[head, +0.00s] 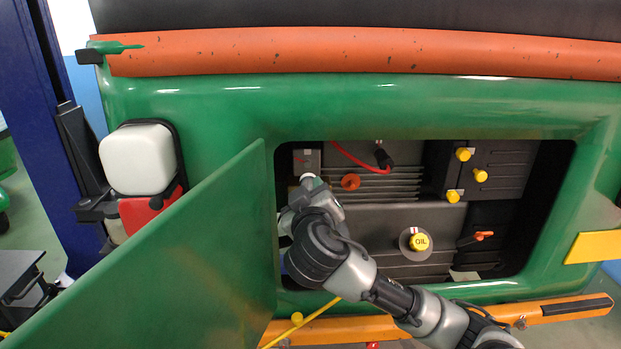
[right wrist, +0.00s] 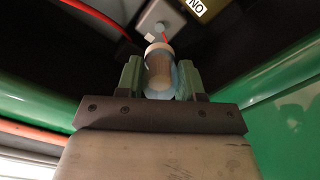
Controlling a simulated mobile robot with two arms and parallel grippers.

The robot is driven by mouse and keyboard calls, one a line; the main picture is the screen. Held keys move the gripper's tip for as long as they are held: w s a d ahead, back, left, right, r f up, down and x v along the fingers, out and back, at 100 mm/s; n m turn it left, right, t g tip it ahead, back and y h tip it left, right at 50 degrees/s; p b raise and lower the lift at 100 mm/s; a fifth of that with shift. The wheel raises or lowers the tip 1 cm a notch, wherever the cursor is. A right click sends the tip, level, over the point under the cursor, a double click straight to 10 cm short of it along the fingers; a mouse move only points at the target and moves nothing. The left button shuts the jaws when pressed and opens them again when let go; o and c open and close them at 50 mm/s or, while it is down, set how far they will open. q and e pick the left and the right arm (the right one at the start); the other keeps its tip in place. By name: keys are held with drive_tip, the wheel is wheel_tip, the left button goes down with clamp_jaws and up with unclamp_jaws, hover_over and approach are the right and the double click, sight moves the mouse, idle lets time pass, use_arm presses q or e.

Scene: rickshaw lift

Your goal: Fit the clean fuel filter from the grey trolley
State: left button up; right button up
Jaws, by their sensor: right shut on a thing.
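The fuel filter (right wrist: 160,72) is a clear cylinder with a pale cap and a tan inside, held between the green fingers of my right gripper (right wrist: 162,82) in the right wrist view. Beyond its cap is a grey block (right wrist: 160,20) with a small red and white piece. I cannot tell whether the cap touches the block. In the head view my right arm reaches into the left side of the engine bay, and its wrist (head: 318,200) hides much of the gripper. A pale cap (head: 308,177) shows just below a grey block (head: 307,160). My left gripper is not in view.
The open green door (head: 200,245) stands close left of my right arm. The bay holds a yellow oil cap (head: 420,242), yellow knobs (head: 463,154) and a red cable (head: 350,158). An orange bumper (head: 560,308) runs below. A dark trolley (head: 22,280) stands at far left.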

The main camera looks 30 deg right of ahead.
sight(309, 176)
drive_tip(key=n+p, duration=0.2)
drive_tip(key=n, duration=0.1)
drive_tip(key=n+p, duration=0.1)
drive_tip(key=p, duration=0.1)
drive_tip(key=shift+r+n, duration=0.3)
drive_tip(key=shift+w+d+f+n, duration=0.1)
drive_tip(key=shift+w+f+n, duration=0.05)
drive_tip(key=shift+f+n, duration=0.15)
drive_tip(key=b+x, duration=0.1)
drive_tip(key=x, duration=0.4)
drive_tip(key=shift+x, duration=0.9)
drive_tip(key=shift+w+d, duration=0.25)
drive_tip(key=shift+w, duration=0.1)
idle(1.6)
